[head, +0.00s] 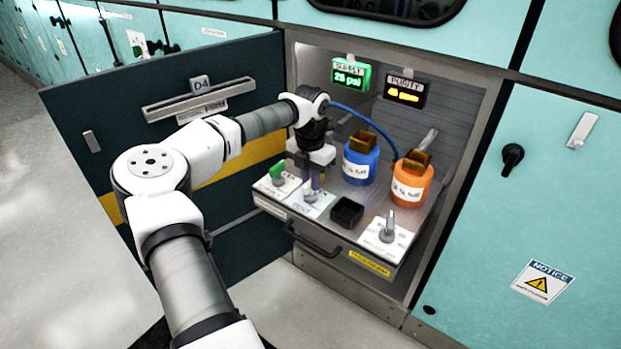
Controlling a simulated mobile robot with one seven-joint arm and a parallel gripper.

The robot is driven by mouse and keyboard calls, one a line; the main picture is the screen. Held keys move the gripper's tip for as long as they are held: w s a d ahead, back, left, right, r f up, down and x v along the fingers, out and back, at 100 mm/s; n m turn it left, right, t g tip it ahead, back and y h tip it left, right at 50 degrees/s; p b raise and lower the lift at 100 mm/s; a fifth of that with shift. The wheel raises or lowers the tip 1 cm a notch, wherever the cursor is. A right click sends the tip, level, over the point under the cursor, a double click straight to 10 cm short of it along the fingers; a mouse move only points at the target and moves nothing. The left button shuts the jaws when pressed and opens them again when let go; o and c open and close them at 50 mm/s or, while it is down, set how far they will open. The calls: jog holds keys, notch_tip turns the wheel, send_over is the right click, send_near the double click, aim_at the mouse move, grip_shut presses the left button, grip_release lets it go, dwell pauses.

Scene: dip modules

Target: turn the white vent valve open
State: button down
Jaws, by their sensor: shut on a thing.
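My gripper (309,187) points down over the middle of three valve plates on the pull-out shelf (340,215). It is shut on the handle of the valve there, which I take to be the white vent valve. The gripper mostly hides this handle, so its angle cannot be told. Its pale plate (318,206) shows below the fingers, with lettering too small to read surely. A green-handled valve (277,171) is just left of the gripper. A grey-handled valve (387,228) on a white plate stands at the front right of the shelf.
A blue bottle (360,163) and an orange bottle (411,184) stand right of my gripper, with a blue hose (372,120) above. A small black box (346,213) sits close by. The open dark door (110,130) is at left. Green (351,75) and amber (404,91) displays hang behind.

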jog(key=c, duration=1.4)
grip_release()
notch_tip(320, 180, up, 14)
